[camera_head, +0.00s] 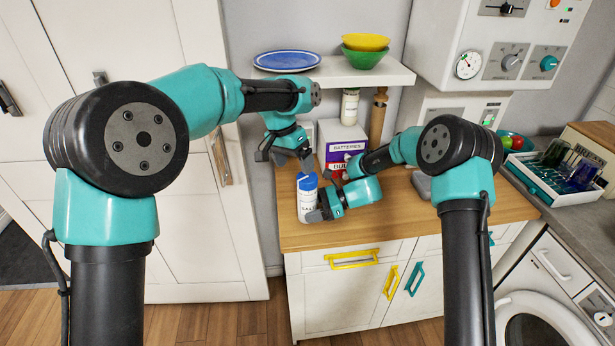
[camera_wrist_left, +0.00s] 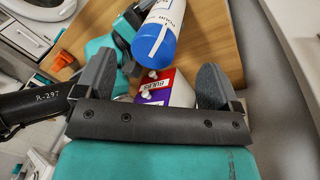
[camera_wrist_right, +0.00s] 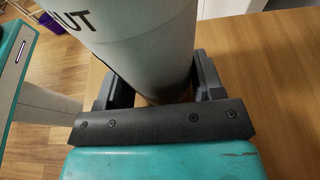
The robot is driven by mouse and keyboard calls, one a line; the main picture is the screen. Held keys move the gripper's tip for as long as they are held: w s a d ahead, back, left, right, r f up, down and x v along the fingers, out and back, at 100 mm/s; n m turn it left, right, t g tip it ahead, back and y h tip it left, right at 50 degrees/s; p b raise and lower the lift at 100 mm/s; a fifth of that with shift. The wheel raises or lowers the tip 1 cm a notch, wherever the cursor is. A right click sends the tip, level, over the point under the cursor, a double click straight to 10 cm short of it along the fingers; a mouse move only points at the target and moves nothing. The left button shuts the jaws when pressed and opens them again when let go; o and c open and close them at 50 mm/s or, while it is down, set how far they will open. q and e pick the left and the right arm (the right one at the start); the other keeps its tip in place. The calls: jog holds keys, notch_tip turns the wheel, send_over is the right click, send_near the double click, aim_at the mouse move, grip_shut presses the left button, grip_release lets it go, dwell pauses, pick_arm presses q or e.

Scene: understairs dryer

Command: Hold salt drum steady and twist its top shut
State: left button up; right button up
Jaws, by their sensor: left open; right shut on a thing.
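The salt drum (camera_head: 307,204) is a white cylinder standing upright near the left end of the wooden counter. Its blue top (camera_head: 307,182) sits on it, with a white mark on the cap. My right gripper (camera_head: 322,205) is shut on the drum's body, low down; the right wrist view shows the white drum (camera_wrist_right: 150,35) between its fingers. My left gripper (camera_head: 284,156) is open and empty, above and behind the drum. In the left wrist view the blue top (camera_wrist_left: 154,46) lies beyond the open fingers (camera_wrist_left: 155,90), not between them.
A purple, white and red batteries and bulbs box (camera_head: 342,145) stands behind the drum. A shelf (camera_head: 390,74) with a blue plate (camera_head: 287,60) and bowls (camera_head: 364,50) is above. The wooden counter (camera_head: 400,210) has free room at the front right.

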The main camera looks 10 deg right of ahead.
aim_at(307, 180)
pick_arm(q)
jog(key=d+r+m+t+y, duration=0.1)
jog(key=d+r+m+y, duration=0.1)
jog(key=r, duration=0.4)
jog(key=shift+w+d+m+y, duration=0.3)
jog(key=shift+w+d+m, duration=0.1)
jog(key=shift+d+m, duration=0.5)
notch_tip(307, 180, down, 12)
jog(key=c, duration=0.9)
